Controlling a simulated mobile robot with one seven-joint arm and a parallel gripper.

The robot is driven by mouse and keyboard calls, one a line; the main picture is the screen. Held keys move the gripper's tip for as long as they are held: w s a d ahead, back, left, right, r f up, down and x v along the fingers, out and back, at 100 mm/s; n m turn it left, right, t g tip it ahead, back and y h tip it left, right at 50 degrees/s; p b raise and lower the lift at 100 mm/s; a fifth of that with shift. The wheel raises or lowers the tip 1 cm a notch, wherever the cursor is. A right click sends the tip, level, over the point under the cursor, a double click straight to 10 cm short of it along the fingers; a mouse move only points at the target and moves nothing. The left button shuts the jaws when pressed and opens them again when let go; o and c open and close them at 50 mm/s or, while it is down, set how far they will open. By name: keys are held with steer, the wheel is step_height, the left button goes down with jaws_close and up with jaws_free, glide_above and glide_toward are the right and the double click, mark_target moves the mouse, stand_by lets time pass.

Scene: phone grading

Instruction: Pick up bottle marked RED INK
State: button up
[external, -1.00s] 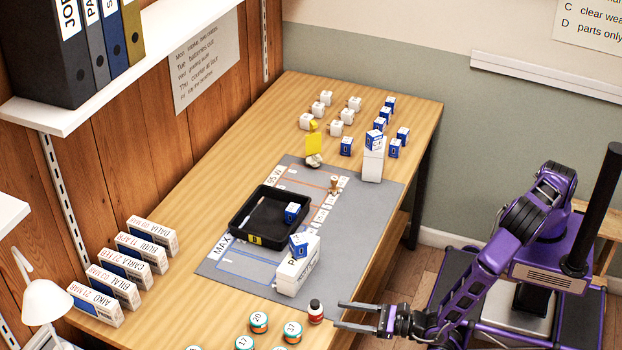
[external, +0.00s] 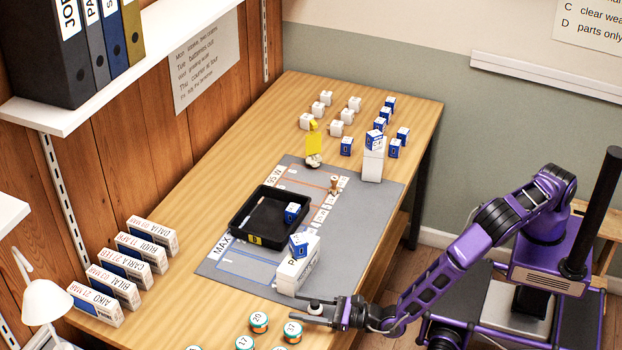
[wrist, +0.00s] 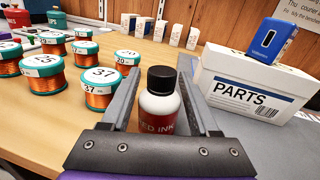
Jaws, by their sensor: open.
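The bottle marked RED INK (wrist: 160,108) has a black cap, a white upper body and a red label, and stands upright on the table. In the wrist view it is between the two open fingers of my gripper (wrist: 163,95), with a visible gap to each finger. In the external view my gripper (external: 308,311) is at the table's front right edge around the bottle, whose cap (external: 315,303) shows above the fingers. The lower part of the bottle is hidden there.
A white PARTS box (wrist: 243,88) with a blue box (wrist: 269,42) on top stands close to the right finger. Several copper wire spools (wrist: 103,88) stand to the left. A grey mat (external: 233,263) with a black tray (external: 238,235) lies beyond.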

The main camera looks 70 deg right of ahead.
jaws_close()
